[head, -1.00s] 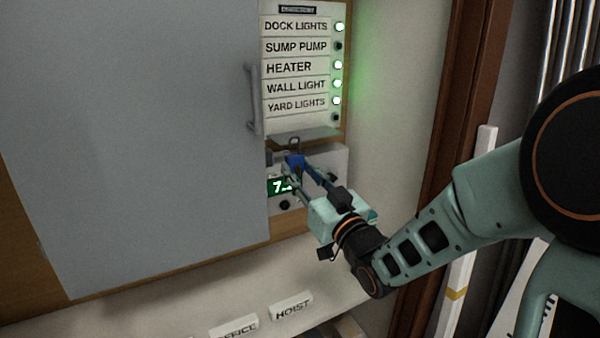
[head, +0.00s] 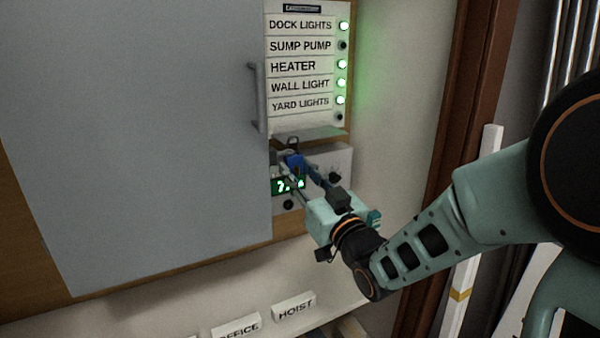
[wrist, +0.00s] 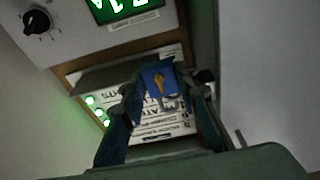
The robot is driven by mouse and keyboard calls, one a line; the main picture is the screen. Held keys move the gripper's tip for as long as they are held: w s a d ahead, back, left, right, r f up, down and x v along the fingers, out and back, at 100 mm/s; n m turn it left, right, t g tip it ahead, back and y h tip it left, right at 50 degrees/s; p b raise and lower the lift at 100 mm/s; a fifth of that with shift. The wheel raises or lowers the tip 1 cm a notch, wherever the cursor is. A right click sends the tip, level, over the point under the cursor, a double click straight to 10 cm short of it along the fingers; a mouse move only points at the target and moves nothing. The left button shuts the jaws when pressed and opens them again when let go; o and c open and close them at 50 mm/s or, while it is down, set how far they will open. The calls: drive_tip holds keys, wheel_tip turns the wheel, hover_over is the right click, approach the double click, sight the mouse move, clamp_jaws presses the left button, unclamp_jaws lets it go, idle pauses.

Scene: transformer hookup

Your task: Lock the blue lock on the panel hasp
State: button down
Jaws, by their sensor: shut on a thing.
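The blue lock (head: 294,161) is between the fingers of my gripper (head: 305,172), which is shut on it. The lock is in front of the panel, just below the label board and beside the grey door's right edge. The hasp is not clearly made out, and I cannot tell whether the shackle passes through it or is closed.
The large grey door (head: 140,130) with a vertical handle (head: 257,98) is left of my gripper. A labelled switch board (head: 300,75) with green lights is above. HOIST (head: 293,306) is a label below.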

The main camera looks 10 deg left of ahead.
drive_tip(key=shift+f+b, duration=0.95)
drive_tip(key=shift+b, duration=0.1)
idle(0.6)
drive_tip(key=c, duration=1.4)
unclamp_jaws()
drive_tip(key=v, duration=0.2)
drive_tip(key=r+v, duration=0.1)
drive_tip(key=v, duration=0.2)
drive_tip(key=shift+d, duration=0.15)
